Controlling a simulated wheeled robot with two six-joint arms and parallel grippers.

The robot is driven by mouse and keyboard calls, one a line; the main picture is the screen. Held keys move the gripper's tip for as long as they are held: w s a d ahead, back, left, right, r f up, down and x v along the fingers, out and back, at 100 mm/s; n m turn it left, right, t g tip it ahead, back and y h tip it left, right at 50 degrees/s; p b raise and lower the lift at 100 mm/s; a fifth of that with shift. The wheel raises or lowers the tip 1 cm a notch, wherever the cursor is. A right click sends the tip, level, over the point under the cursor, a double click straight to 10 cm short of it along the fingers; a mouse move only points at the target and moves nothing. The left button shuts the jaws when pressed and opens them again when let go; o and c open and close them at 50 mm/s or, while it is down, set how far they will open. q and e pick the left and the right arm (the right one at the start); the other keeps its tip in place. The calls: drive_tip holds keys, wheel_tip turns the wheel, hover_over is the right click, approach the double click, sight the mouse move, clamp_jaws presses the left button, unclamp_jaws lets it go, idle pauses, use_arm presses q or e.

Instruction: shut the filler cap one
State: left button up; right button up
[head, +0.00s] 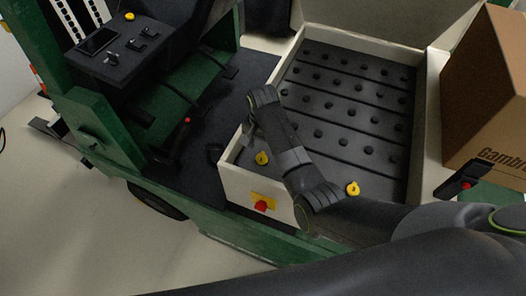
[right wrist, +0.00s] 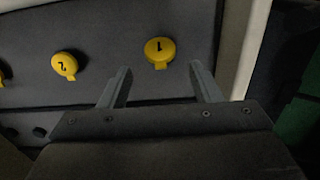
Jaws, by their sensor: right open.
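Filler cap one (right wrist: 159,50) is a round yellow cap marked 1 on the dark panel in the right wrist view. It also shows in the head view (head: 262,158), by the left wall of the pale box. I cannot tell whether it is fully shut. Cap two (right wrist: 64,65) is to its left in the wrist view; in the head view my arm seems to hide it. My right gripper (right wrist: 162,84) is open and empty, its fingers apart and pointing toward cap one, not touching it. In the head view the right gripper (head: 248,134) is over the box's left wall. My left gripper is not in view.
Another yellow cap (head: 352,188) is on the box's near right side. A red button on a yellow plate (head: 262,204) is on the outer wall. An open lid (head: 390,20) stands behind. A cardboard box (head: 490,95) stands right. A green cart with a seat (head: 140,115) is left.

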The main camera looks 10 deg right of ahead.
sight(263, 152)
drive_tip(key=shift+f, duration=2.1)
drive_tip(key=shift+w, duration=0.1)
drive_tip(key=c, duration=1)
